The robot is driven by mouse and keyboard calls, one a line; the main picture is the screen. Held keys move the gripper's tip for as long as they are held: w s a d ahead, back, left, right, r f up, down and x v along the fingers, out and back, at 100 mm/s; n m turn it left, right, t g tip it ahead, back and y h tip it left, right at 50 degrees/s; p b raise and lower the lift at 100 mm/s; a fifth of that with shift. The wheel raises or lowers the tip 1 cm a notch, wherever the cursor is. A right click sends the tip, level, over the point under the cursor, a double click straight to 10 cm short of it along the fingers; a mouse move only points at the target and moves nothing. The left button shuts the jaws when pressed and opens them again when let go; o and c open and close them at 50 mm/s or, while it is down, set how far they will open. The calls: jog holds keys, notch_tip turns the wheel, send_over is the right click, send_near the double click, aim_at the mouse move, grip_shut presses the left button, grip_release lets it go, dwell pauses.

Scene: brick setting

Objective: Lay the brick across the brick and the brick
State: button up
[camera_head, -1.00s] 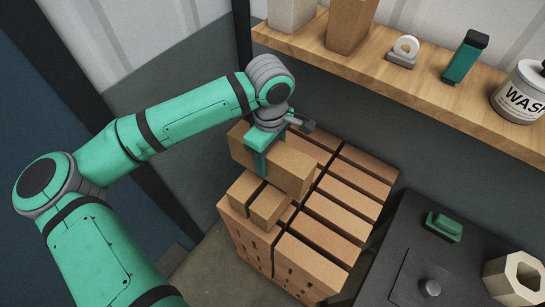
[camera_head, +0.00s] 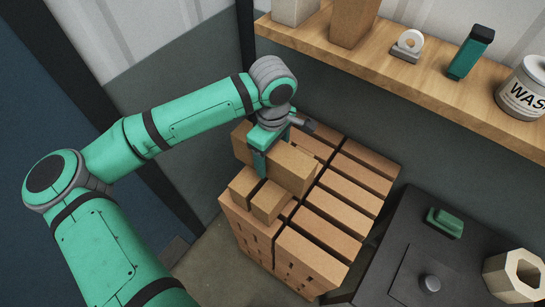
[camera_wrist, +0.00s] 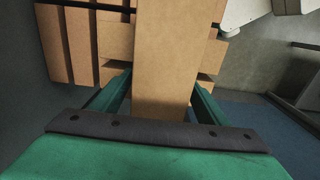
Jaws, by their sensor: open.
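A long tan brick (camera_head: 288,168) lies across the tops of two shorter bricks, a left one (camera_head: 243,186) and a right one (camera_head: 269,203), which sit side by side on the stack. The long brick looks level; its far underside is hidden. My gripper (camera_head: 270,148) is over the middle of the long brick, open, with its fingers straddling it. In the wrist view the long brick (camera_wrist: 162,50) runs between the two green fingers (camera_wrist: 160,98), with a gap seen beside the left finger.
The supporting stack of bricks (camera_head: 345,205) has a fairly flat top to the right. A wooden shelf (camera_head: 440,100) with several items runs along the wall above. A dark cabinet (camera_head: 400,250) with a green object (camera_head: 444,223) and a hexagonal piece (camera_head: 515,278) stands at right.

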notch_tip(320, 180, up, 11)
dwell(0.4)
